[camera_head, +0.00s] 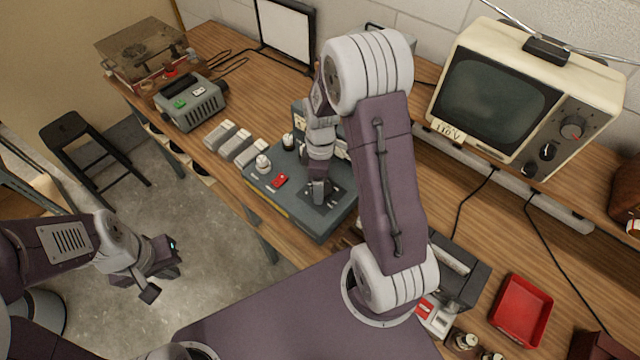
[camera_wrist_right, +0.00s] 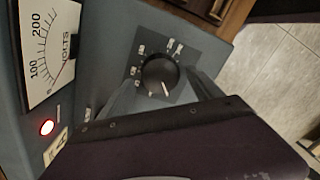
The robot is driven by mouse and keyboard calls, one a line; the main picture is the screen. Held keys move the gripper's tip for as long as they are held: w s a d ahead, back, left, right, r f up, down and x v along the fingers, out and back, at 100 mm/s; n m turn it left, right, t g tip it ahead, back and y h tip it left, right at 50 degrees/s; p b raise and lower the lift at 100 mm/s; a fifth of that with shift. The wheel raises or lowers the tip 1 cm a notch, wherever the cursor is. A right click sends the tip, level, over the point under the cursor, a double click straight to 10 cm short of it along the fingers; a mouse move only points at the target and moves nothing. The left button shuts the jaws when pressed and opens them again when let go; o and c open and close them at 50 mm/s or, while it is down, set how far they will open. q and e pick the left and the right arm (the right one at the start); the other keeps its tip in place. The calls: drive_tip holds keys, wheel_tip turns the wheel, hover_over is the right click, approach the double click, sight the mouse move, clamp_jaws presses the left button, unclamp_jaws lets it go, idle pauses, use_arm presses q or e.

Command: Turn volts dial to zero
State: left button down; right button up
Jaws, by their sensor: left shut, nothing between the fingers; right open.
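The blue-grey instrument box (camera_head: 275,205) stands on the wooden bench. In the right wrist view its round black dial (camera_wrist_right: 160,75) sits on a dark square plate with pale marks around it. The dial's white pointer line points to the lower right. A white VOLTS meter (camera_wrist_right: 48,45) with 100 and 200 marks is beside it. My right gripper (camera_head: 318,195) reaches down over the box and hides the dial in the head view. In the wrist view its open fingers (camera_wrist_right: 165,95) are on either side of the dial; contact is unclear. My left gripper (camera_head: 160,272) is shut and empty, away from the bench.
A lit red lamp (camera_wrist_right: 47,127) is beside the meter. A cream monitor (camera_head: 520,95) stands at the back right, a red tray (camera_head: 521,310) at the front right. A black stool (camera_head: 85,150) is on the floor.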

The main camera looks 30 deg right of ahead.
drive_tip(key=r, duration=0.8)
drive_tip(key=shift+w+d, duration=0.1)
drive_tip(key=shift+w, duration=0.15)
drive_tip(key=s+a+f+m+t, duration=0.1)
drive_tip(key=s+a+f+m, duration=0.1)
drive_tip(key=s+a+m, duration=0.3)
drive_tip(key=s+m, duration=0.4)
drive_tip(key=m, duration=0.2)
drive_tip(key=shift+s+m+t, duration=0.2)
drive_tip(key=shift+m+t, duration=0.2)
drive_tip(key=shift+s, duration=0.1)
